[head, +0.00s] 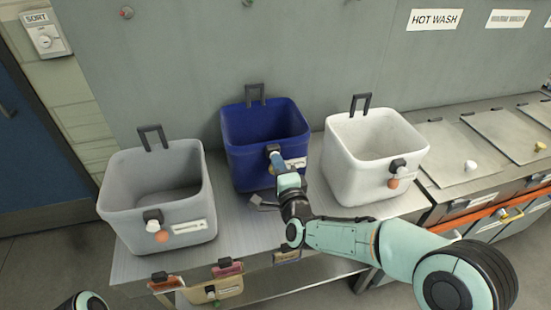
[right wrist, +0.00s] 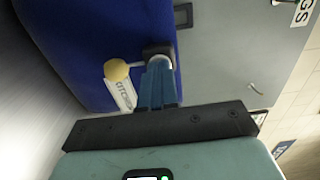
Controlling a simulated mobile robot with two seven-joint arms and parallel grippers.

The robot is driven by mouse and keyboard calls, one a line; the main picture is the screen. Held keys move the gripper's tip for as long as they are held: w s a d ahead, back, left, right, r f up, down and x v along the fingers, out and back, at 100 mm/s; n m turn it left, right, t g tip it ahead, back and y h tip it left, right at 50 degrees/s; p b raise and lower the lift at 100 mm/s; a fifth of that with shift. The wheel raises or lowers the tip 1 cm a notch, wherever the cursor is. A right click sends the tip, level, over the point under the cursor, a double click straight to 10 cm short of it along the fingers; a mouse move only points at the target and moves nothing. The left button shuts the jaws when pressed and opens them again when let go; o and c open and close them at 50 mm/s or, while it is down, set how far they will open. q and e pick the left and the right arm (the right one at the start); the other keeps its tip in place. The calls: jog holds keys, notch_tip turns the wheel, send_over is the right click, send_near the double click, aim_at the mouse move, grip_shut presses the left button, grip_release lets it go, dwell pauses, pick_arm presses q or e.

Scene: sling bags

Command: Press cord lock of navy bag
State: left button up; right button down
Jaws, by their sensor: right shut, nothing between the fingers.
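The navy bag (head: 238,150) stands upright in the middle of the metal bench, open at the top with a dark handle at its back rim. Its cord lock (head: 273,149) is a dark block on the front wall. In the right wrist view the cord lock (right wrist: 158,49) has a yellowish ball (right wrist: 117,70) and a white label strip beside it. My right gripper (head: 275,157) is shut and empty, its blue fingertips (right wrist: 158,72) right at the cord lock. Whether they touch it I cannot tell; they hide part of it. My left gripper's fingers are out of view.
A grey bag (head: 117,205) stands to the left and a white bag (head: 344,160) to the right, each with its own dark lock and orange ball. A wall rises behind the bags. Small coloured pouches (head: 220,288) hang at the bench front. Lidded metal counters (head: 450,155) are at the right.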

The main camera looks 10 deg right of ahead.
jog(key=s+b, duration=0.3)
jog(key=s, duration=0.4)
jog(key=shift+b, duration=0.4)
jog(key=shift+d, duration=0.1)
